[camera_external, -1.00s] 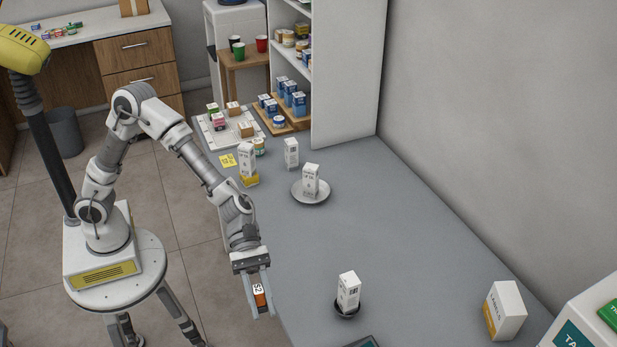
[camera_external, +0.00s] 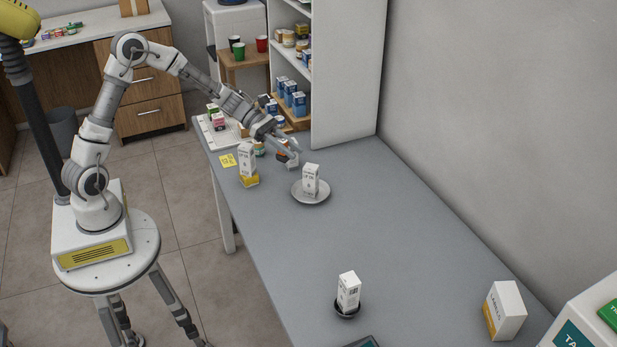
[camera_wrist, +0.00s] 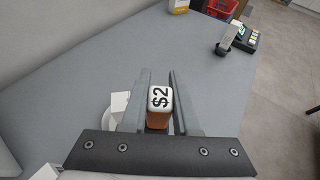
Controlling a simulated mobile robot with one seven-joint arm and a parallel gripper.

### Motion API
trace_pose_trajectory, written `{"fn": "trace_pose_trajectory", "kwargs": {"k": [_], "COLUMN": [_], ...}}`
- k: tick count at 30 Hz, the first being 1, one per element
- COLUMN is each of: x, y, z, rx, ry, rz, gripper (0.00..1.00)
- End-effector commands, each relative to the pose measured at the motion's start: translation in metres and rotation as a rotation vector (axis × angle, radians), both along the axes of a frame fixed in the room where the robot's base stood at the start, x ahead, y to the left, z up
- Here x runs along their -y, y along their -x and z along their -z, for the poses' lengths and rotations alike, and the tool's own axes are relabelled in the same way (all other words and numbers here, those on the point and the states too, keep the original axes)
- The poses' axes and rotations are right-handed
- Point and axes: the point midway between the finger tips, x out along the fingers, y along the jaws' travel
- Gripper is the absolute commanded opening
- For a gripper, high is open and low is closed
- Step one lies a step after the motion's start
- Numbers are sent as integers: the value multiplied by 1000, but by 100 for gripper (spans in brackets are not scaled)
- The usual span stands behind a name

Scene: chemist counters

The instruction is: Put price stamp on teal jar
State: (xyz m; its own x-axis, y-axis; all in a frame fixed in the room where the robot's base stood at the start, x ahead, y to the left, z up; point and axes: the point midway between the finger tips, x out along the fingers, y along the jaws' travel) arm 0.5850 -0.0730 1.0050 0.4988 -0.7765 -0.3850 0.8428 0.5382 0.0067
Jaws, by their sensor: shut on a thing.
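My gripper (camera_external: 293,149) is over the far end of the grey counter, shut on the price stamp. The stamp (camera_wrist: 158,105) has a white "$2" end and an orange body between the fingers in the wrist view. It also shows as a small dark and orange piece in the external view (camera_external: 282,150). A small jar (camera_external: 259,148) with a greenish label stands on the counter left of the stamp, partly hidden by my arm. I cannot tell for sure that it is the teal jar. No jar shows in the wrist view.
A carton (camera_external: 310,180) stands on a grey plate (camera_external: 322,198) just in front. Another carton (camera_external: 292,163) is mostly hidden by the gripper. The middle of the counter is clear.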

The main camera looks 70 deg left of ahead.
Motion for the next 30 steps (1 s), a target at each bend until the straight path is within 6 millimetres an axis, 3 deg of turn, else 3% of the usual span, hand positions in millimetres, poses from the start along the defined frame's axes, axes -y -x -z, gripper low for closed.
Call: {"fn": "trace_pose_trajectory", "kwargs": {"k": [1,3,6,9,17,30], "x": [-31,-65,-105,-134,-172,-261], "y": [-1,0,5,10,13,-7], "z": [-8,-11,-14,-16,-8,47], "rx": [-1,-1,-2,-2,-2,-2], "ry": [1,1,2,5,5,5], "rz": [-43,-87,-143,-182,-220,-218], "gripper": [0,0,0,0,0,0]}}
